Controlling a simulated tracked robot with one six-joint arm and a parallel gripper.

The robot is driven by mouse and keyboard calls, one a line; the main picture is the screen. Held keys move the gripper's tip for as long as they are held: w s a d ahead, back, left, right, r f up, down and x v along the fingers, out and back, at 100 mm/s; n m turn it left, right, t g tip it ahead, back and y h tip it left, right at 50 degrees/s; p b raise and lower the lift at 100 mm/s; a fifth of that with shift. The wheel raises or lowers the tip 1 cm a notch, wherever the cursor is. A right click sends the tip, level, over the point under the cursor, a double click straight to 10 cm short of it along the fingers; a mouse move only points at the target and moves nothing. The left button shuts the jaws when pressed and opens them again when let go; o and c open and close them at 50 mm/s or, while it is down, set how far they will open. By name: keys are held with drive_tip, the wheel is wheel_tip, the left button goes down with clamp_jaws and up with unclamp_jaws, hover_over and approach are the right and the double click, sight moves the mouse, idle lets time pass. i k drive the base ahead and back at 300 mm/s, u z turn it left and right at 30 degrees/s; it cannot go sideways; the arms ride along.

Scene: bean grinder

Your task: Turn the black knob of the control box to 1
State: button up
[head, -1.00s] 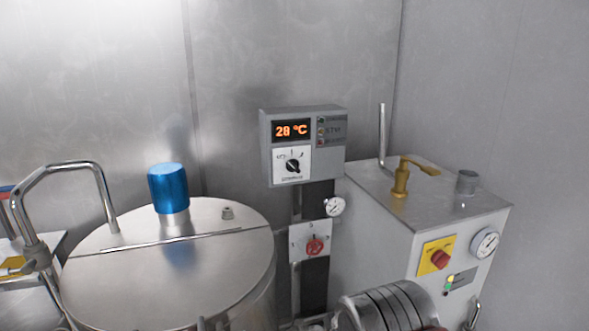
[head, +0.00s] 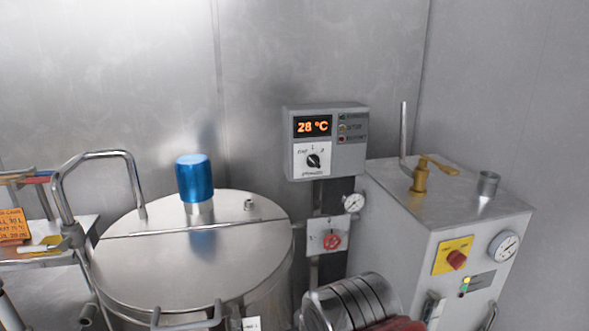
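The control box (head: 327,141) is a grey box mounted on a dark post in the middle of the head view. Its display (head: 312,126) reads 28 °C in orange. Below the display, the black knob (head: 313,161) sits on a white plate with marks around it; a 1 shows at the top. The knob's pointer looks tilted to the upper left, but it is too small to be sure.
A steel tank (head: 190,262) with a blue cap (head: 194,178) stands at left. A grey cabinet (head: 450,215) with a brass valve (head: 421,175) and a gauge (head: 503,246) stands at right. A red knob (head: 332,241) sits below the control box.

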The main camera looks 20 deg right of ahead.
sight(313, 160)
drive_tip(key=u, duration=1.3)
drive_tip(key=k, duration=1.3)
drive_tip(key=z, duration=0.4)
drive_tip(key=i, duration=1)
drive_tip(key=z, duration=0.05)
